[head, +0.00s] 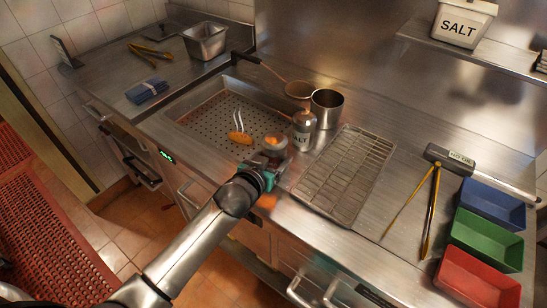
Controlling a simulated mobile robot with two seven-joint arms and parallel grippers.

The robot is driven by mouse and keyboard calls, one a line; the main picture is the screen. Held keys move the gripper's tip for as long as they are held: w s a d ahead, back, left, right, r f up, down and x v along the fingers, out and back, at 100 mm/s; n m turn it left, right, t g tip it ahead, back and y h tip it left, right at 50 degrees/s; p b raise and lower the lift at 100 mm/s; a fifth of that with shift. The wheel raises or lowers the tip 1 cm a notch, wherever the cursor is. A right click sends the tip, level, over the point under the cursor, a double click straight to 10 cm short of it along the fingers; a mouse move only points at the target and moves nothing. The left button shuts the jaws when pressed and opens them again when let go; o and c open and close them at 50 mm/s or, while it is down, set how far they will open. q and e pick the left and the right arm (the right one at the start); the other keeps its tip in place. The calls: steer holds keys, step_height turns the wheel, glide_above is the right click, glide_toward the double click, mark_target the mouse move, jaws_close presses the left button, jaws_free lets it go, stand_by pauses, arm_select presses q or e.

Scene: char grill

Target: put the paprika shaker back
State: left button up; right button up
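My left gripper (273,165) is at the front edge of the counter, near the middle of the head view. A small rounded shaker with an orange-red patch, which looks like the paprika shaker (274,145), is between its fingertips. The fingers seem closed around it, though its lower part is hidden by the gripper. A shaker with salt lettering (303,130) stands upright just behind and to the right, close to the paprika shaker. My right gripper is not in view.
A perforated pan (205,112) with an orange food piece (240,137) lies to the left. A steel pot (327,108) stands behind the salt-lettered shaker. A wire rack (345,175) is to the right. Blue, green and red bins (487,252) line the far right, beside tongs (430,210).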

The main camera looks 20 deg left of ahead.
arm_select(q)
steer(key=shift+f, duration=0.1)
steer(key=o, duration=1.6)
steer(key=shift+f, duration=0.1)
steer(key=shift+r, duration=0.25)
steer(key=p+v, duration=0.2)
steer(key=v, duration=1)
steer(key=shift+a, duration=0.1)
